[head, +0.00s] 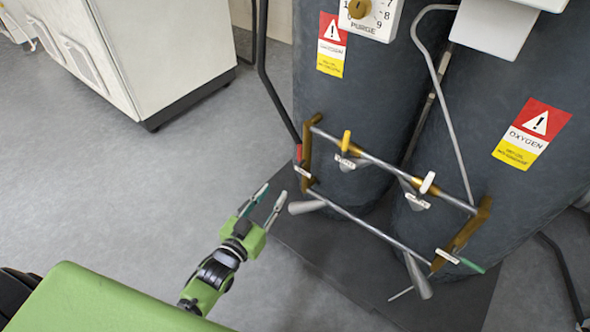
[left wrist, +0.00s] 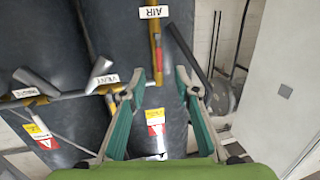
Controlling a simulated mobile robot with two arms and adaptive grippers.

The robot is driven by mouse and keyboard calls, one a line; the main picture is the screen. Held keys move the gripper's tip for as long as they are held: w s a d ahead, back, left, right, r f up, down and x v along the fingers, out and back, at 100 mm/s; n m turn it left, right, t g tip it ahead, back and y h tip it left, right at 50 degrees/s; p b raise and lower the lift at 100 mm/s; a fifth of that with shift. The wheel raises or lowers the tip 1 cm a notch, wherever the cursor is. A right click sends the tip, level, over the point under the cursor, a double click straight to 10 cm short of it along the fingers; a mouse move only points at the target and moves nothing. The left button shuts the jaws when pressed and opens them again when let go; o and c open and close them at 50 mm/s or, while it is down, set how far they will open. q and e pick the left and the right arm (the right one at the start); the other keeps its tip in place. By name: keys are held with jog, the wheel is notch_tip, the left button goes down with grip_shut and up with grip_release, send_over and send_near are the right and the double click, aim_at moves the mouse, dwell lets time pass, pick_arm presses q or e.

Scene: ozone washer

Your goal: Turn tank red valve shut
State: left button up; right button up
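The red valve handle (head: 299,153) is small and sits at the left end of the pipe frame on the dark tanks. My left gripper (head: 273,192) is below and left of it, apart from it, with its fingers spread and nothing between them. In the left wrist view the two green fingers (left wrist: 160,76) are also spread, with a brass pipe (left wrist: 156,45) and an AIR label (left wrist: 153,12) beyond them. My right gripper is not in view.
The pipe frame (head: 372,157) also carries a yellow handle (head: 346,141), a white handle (head: 428,182) and a green handle (head: 471,265). Grey nozzles (head: 306,207) stick out below. A black hose (head: 264,70) hangs left of the tanks. Open floor (head: 150,190) lies left.

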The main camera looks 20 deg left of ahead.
pick_arm(q)
notch_tip(320, 180, up, 2)
jog(key=w+r, duration=0.1)
jog(key=w, duration=0.1)
jog(key=b, duration=0.2)
send_near(298, 154)
jog(key=w, duration=0.3)
jog(key=shift+t, duration=0.4)
jog(key=w, duration=0.3)
jog(key=w+d+b, duration=0.1)
jog(key=shift+w+f, duration=0.35)
jog(key=shift+f, duration=0.05)
jog(key=shift+w+d, duration=0.1)
jog(key=shift+w, duration=0.3)
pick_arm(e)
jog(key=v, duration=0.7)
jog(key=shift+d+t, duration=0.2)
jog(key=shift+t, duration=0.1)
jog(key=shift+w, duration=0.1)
pick_arm(q)
grip_shut()
